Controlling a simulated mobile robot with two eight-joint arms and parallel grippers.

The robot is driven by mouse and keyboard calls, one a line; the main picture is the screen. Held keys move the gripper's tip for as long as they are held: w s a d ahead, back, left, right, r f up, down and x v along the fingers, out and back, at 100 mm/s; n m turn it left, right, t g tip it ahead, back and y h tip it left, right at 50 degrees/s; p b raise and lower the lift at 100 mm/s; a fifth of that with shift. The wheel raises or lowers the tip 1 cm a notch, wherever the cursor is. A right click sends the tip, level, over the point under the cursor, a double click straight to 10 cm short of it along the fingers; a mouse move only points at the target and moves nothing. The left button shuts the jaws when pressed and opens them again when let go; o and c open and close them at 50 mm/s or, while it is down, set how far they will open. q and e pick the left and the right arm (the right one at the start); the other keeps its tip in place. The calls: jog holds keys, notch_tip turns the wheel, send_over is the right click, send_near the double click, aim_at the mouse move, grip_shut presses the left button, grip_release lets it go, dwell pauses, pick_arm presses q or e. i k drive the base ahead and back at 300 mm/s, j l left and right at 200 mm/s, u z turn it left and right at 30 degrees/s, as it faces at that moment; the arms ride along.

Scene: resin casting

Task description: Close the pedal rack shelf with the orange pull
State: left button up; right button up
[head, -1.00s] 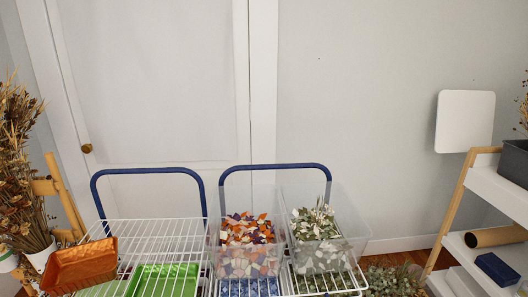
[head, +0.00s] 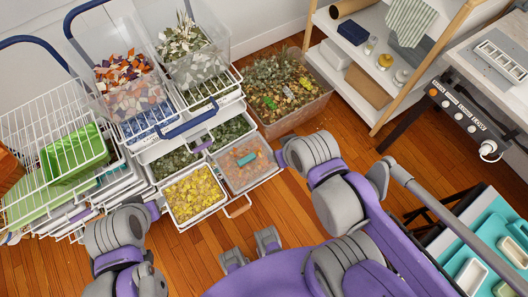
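The pedal rack (head: 190,118) is a white wire rack with stacked shelves on the left of the head view. A low shelf (head: 228,192) is pulled out toward me, with an orange pull (head: 239,208) on its front edge. It holds a tray of yellow petals (head: 193,194) and a pinkish tray (head: 240,165) with a teal piece on it. My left arm shows at lower left and my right arm at centre, right of the shelf. I cannot make out either gripper, and neither arm visibly touches the orange pull.
A bin of dried leaves (head: 285,93) stands on the floor right of the rack. White shelving (head: 375,55) and a workbench (head: 475,100) stand further right. A teal-topped surface (head: 500,235) is at lower right. Bare wooden floor (head: 275,205) lies before the shelf.

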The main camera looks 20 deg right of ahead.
aim_at(178, 161)
jog(key=l+z, duration=0.2)
jog(key=l, duration=0.2)
jog(key=k+j, duration=0.65)
jog(key=k, duration=0.2)
jog(key=i+l+z, duration=0.1)
jog(key=i+l, duration=0.1)
jog(key=l, duration=0.05)
